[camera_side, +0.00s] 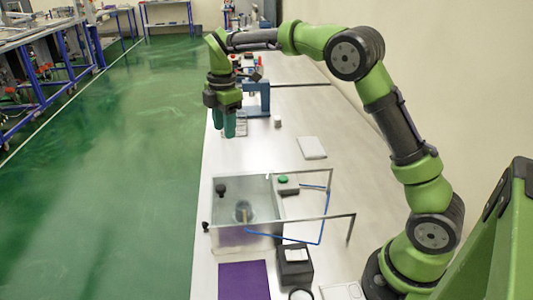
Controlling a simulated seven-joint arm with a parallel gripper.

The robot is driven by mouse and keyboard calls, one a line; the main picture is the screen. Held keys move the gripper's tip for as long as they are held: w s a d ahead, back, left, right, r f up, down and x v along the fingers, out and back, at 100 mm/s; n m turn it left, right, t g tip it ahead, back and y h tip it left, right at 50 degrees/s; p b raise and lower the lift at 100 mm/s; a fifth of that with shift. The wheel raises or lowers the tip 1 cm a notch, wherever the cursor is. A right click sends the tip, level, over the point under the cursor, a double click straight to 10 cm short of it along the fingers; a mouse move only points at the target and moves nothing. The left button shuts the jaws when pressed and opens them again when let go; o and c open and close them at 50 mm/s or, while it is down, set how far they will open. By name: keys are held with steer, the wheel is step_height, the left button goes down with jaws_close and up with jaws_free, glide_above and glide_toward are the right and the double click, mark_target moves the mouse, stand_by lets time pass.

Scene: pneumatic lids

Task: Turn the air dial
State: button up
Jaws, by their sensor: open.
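My gripper (229,124) hangs high above the far part of the table, with its fingers pointing down. It is open and empty, apart from the transparent box (262,192) on the nearer table. Black knobs (221,190) stick up at the box's left side, and a blue tube (322,231) curves along its right. A dark block (295,265) with a white label stands in front of the box. A round white-faced item (300,295) is cut off by the bottom edge. I cannot tell for sure which of these parts is the air dial.
Thin metal bars (335,215) reach right from the box. A small block with a green button (288,184) stands beside it. A purple mat (243,280) lies in front, and a white pad (311,147) lies behind. A blue stand (256,98) is near the gripper. The wall is right.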

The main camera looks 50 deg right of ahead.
steer(key=shift+n, duration=0.7)
step_height(320, 180, down, 17)
steer(key=shift+w+r, duration=0.1)
steer(key=shift+w, duration=0.05)
steer(key=c, duration=0.8)
